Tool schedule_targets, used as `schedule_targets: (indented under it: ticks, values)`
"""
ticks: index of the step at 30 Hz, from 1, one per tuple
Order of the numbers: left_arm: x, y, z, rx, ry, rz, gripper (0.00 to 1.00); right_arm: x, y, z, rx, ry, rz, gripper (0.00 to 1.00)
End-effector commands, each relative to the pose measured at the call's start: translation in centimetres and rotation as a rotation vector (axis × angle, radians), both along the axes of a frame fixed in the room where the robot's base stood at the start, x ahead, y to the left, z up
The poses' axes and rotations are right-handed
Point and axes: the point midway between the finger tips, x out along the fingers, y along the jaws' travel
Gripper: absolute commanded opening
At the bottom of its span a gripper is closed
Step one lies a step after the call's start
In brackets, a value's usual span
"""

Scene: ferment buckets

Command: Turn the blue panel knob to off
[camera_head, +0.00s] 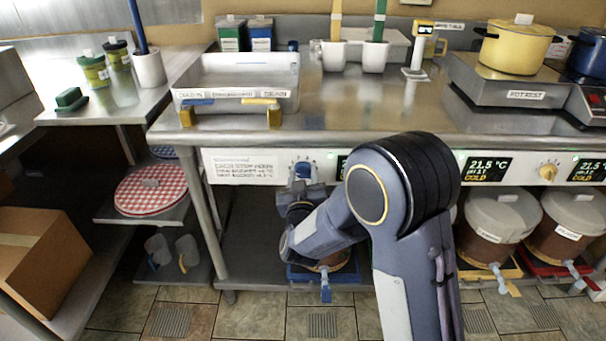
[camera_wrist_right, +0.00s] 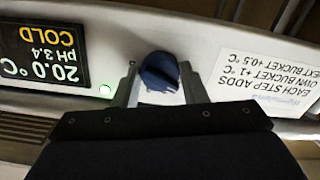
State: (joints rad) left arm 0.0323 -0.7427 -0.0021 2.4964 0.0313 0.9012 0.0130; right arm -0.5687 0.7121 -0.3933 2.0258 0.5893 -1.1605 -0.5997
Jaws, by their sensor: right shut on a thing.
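The blue panel knob (camera_wrist_right: 160,70) sits on the white panel strip in the right wrist view, between the two fingers of my right gripper (camera_wrist_right: 158,82). The fingers are shut on the knob's sides. In the head view the knob (camera_head: 303,168) shows at the panel under the table edge, with my right gripper (camera_head: 302,184) reaching up to it from below. The display (camera_wrist_right: 52,52) beside the knob appears upside down in the wrist view and reads 20.0 °C, pH 3.4, COLD. My left gripper is not in view.
My right arm hides the middle of the panel. A printed instruction label (camera_head: 240,168) is left of the knob. A yellow knob (camera_head: 547,172) and more displays are farther right. A bucket (camera_head: 497,222) stands on the lower shelf. A metal tray (camera_head: 240,80) stands on the table above.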

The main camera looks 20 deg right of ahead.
Motion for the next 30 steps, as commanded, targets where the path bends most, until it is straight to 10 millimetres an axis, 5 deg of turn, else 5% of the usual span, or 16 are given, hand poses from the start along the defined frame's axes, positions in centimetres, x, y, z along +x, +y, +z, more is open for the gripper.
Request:
schedule_targets:
  ticks: [15,30]
  values:
    - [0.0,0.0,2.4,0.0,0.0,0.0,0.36,0.0,0.0,0.1,-0.324,0.093,0.001,0.16]
    - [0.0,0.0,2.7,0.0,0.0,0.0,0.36,0.0,-0.1,0.0,-0.39,0.112,0.001,0.16]
